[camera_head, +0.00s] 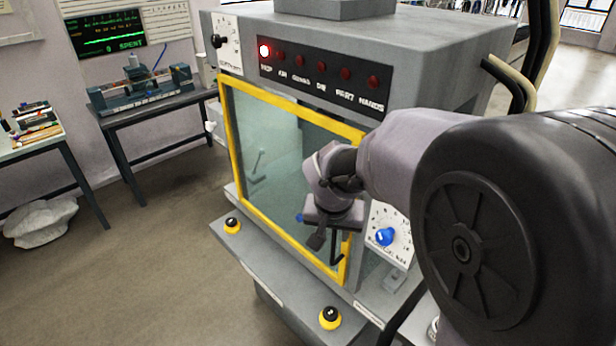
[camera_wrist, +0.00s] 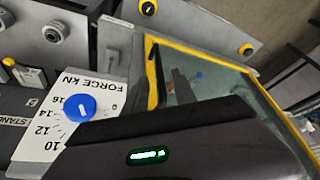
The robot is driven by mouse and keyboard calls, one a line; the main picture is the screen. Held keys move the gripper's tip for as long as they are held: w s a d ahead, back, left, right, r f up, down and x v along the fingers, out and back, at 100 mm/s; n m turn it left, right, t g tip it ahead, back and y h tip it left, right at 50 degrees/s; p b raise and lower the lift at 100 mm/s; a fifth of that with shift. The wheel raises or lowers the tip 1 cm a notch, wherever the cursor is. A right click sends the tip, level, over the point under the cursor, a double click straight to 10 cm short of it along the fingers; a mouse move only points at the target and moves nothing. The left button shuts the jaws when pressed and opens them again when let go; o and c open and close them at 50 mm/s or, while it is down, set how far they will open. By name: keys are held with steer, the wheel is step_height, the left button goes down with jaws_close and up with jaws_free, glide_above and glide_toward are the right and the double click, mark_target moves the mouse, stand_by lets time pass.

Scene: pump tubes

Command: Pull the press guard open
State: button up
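The press guard (camera_head: 265,130) is a clear panel in a yellow frame on the front of the grey press, and it looks closed. In the wrist view the guard (camera_wrist: 228,88) fills the right half, seen at a slant. A black bar handle (camera_head: 341,250) shows at the guard's lower right edge in the head view. My gripper (camera_head: 325,238) is in front of the guard's right side, close to this handle. Its fingers are small and dark there, and its body hides the wrist view's lower middle. I cannot tell whether the fingers touch the handle or how far apart they are.
A force dial with a blue knob (camera_head: 385,236) is just right of the guard. Two yellow-and-black buttons (camera_head: 233,225) (camera_head: 330,317) sit on the ledge below. A lamp panel (camera_head: 325,72) is above, with its leftmost lamp lit. Floor and side tables (camera_head: 150,106) lie left.

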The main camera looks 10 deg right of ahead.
mark_target(334, 238)
steer(key=x, duration=0.5)
steer(key=shift+f+b, duration=0.2)
steer(key=shift+b, duration=0.2)
jaws_close()
stand_by(1.0)
